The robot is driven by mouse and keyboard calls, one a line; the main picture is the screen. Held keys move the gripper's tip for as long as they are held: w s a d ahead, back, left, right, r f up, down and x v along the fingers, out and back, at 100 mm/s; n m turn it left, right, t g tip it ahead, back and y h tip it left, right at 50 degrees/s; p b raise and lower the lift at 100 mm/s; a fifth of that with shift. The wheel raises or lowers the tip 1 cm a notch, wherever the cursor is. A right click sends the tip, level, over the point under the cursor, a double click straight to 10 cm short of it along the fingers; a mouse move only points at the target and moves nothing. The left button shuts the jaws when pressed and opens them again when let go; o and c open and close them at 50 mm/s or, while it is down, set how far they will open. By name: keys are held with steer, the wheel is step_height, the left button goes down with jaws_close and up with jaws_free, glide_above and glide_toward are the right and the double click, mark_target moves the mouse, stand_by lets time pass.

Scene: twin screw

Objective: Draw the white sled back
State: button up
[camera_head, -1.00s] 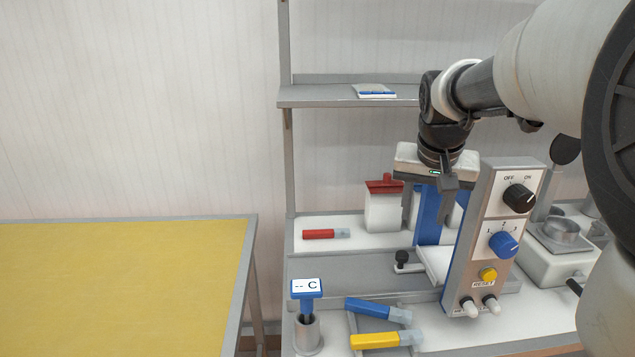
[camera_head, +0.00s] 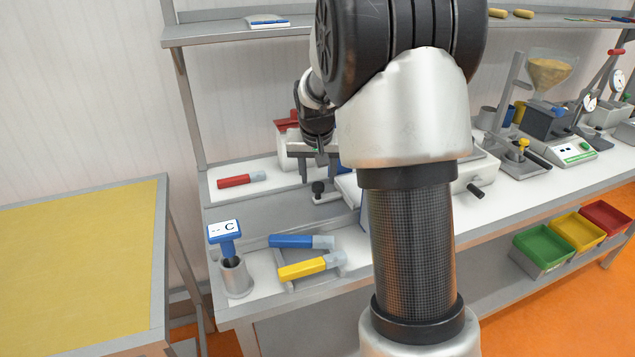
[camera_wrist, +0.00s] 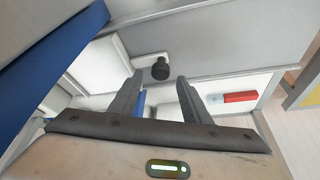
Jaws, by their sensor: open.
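The white sled (camera_wrist: 98,66) shows in the wrist view as a pale block with a dark round knob (camera_wrist: 160,70) on a short stem beside it. In the head view the knob (camera_head: 318,188) stands on a small grey bracket, and only a white edge of the sled (camera_head: 347,187) shows; my arm hides the rest. My gripper (camera_head: 319,166) is open and empty, just above the knob in that picture. In the wrist view the knob appears between the fingertips of my gripper (camera_wrist: 160,80), seemingly beyond them; I cannot tell the exact gap.
A red-handled tool (camera_head: 240,180) lies behind the grey channel. Blue (camera_head: 300,241) and yellow (camera_head: 310,267) tools lie in front. A "C" tag (camera_head: 224,231) stands in a metal cup. A blue upright (camera_wrist: 55,75) is close at left in the wrist view. My arm hides the control panel.

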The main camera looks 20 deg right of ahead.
mark_target(318, 184)
steer(key=shift+x, duration=1.5)
jaws_close()
